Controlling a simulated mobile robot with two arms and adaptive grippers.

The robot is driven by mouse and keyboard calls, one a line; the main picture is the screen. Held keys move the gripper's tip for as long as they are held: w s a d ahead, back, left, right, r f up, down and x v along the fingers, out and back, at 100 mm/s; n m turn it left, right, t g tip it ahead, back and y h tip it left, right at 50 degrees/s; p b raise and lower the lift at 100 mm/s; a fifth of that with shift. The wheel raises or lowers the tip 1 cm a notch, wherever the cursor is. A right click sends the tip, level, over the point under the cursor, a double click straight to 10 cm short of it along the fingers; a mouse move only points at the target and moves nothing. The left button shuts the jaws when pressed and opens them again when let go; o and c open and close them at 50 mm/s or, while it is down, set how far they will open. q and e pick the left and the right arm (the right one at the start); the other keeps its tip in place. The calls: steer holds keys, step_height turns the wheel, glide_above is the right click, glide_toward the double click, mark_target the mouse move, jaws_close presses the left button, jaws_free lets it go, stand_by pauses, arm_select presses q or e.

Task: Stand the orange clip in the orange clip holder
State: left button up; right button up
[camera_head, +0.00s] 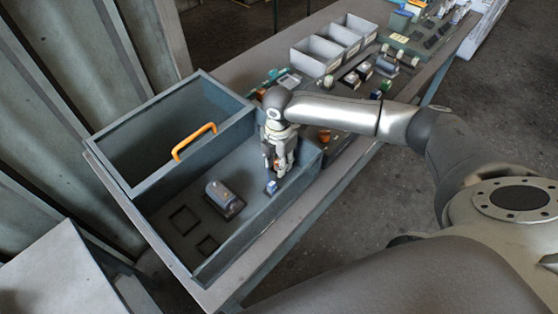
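My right gripper (280,170) points down over the right part of the grey tray (228,262), close above its floor. A small patch of orange (276,162) shows at its fingers. It may be the orange clip, but it is too small to tell whether the fingers are closed on it. A small blue and pale piece (271,187) is just below the fingertips. Another small orange thing (324,135) lies to the right, beyond the tray wall. I cannot tell which piece is the orange clip holder. My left gripper is not in view.
A deep grey bin (120,130) with an orange handle (195,142) adjoins the tray at the back left. A grey rounded part (224,198) stands in the tray beside dark square outlines. White bins (316,57) and several small parts crowd the table farther back.

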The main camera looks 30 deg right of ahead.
steer(key=shift+o, duration=0.9)
steer(key=shift+r, duration=0.1)
step_height(320, 180, up, 12)
steer(key=shift+f, duration=0.2)
